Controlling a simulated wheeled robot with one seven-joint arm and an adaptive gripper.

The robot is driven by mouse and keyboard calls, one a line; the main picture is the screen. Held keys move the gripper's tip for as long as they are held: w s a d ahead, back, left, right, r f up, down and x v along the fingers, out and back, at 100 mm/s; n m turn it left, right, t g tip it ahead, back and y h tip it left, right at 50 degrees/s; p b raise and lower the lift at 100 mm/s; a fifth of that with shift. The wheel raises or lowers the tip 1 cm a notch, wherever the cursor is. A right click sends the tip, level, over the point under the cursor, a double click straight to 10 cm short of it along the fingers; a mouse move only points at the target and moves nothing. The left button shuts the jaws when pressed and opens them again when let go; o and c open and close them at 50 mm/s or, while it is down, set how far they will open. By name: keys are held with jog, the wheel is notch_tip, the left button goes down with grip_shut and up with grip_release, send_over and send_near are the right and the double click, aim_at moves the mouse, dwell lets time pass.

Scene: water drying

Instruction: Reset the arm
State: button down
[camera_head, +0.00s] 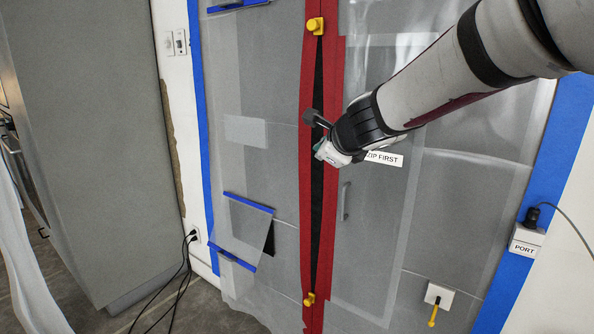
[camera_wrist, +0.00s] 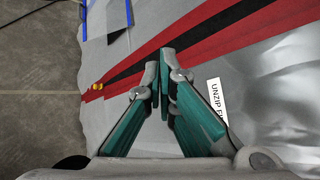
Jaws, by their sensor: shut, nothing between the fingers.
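My arm reaches in from the upper right of the head view. My gripper (camera_head: 316,124) is in front of the plastic sheet door, close to the red-edged zipper strip (camera_head: 309,220). In the wrist view my gripper (camera_wrist: 158,72) has teal fingers with their tips together and nothing between them. The strip runs diagonally behind the fingertips, black in the middle with red on both sides. I cannot tell whether the fingertips touch the sheet. A yellow zipper pull (camera_head: 315,25) is at the top of the strip and another yellow pull (camera_head: 309,299) is at the bottom.
A white label (camera_head: 384,159) is partly behind my gripper. Blue tape (camera_head: 207,150) borders the sheet. A grey cabinet (camera_head: 90,130) stands at the left. A box marked PORT (camera_head: 526,240) with a cable is at the right. Black cords (camera_head: 186,270) hang from a wall outlet.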

jog(key=s+d+n+g+y, duration=0.1)
jog(key=s+n+g+y, duration=0.15)
jog(key=s+n, duration=1.4)
jog(key=s+d+f+n+g+h, duration=0.1)
jog(key=s+d, duration=0.3)
jog(key=s, duration=0.4)
jog(key=s+d+f+n+g+h+p, duration=0.1)
jog(key=s+d+f+n+g+h, duration=0.1)
jog(key=s, duration=0.6)
jog(key=s+d+f+n+g+h, duration=0.2)
jog(key=s+d+f, duration=0.3)
jog(key=s, duration=0.3)
jog(key=shift+d+f+n, duration=0.25)
jog(key=shift+d+n, duration=0.25)
jog(key=shift+n, duration=0.35)
jog(key=shift+h, duration=0.25)
